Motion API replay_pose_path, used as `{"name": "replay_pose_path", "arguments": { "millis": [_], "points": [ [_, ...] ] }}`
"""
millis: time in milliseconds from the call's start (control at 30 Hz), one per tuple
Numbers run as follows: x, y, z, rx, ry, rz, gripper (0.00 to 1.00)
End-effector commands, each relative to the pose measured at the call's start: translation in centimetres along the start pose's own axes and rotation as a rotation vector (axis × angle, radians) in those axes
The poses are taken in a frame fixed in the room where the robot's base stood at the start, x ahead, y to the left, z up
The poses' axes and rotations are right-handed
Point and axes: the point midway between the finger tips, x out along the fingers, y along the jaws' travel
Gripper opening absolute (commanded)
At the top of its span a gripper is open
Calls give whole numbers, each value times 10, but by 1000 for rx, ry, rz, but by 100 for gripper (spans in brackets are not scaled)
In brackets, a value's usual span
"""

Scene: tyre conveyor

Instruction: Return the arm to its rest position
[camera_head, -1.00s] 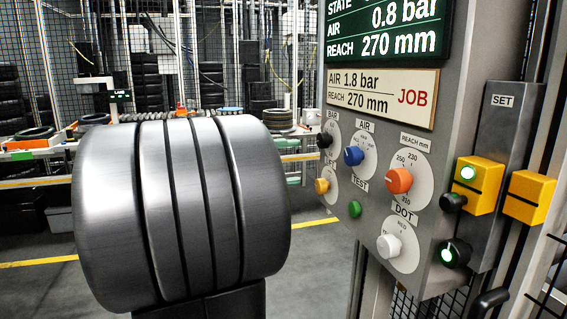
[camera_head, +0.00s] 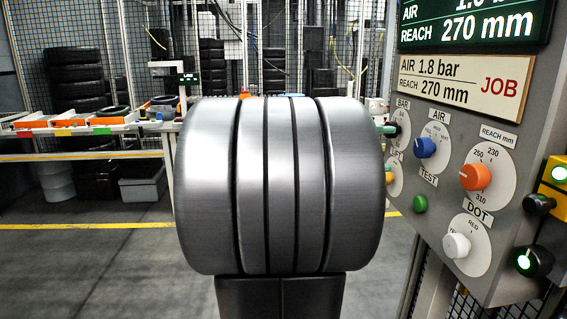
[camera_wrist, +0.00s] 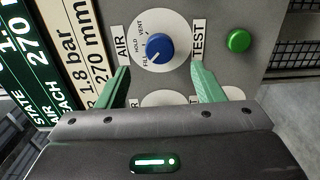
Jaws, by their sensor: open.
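My gripper (camera_wrist: 162,86) is open and empty in the wrist view, its two green fingers spread wide. The blue AIR knob (camera_wrist: 159,47) lies beyond and between the fingertips, with clear gaps on both sides. Its pointer is toward FILL. In the head view the blue knob (camera_head: 425,148) is on the grey control panel (camera_head: 470,125). A green fingertip (camera_head: 386,130) shows near the panel's left edge, by the black BAR knob (camera_head: 397,130). The rest of my gripper is hidden there behind my large grey arm part.
The panel also holds an orange reach knob (camera_head: 475,177), a white DOT knob (camera_head: 456,245) and a green TEST button (camera_head: 420,204). The dark display (camera_head: 470,22) reads 270 mm reach. A bench (camera_head: 70,130) stands at the back left. The floor (camera_head: 100,265) at front left is clear.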

Motion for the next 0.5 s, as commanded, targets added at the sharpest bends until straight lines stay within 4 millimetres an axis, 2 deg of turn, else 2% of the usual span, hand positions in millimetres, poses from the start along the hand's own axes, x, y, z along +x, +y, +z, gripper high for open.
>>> {"name": "replay_pose_path", "arguments": {
  "millis": [300,500],
  "points": [
    [48,0,1,0,-4,0,61],
    [70,0,0,1,-3,1,61]
  ]
}}
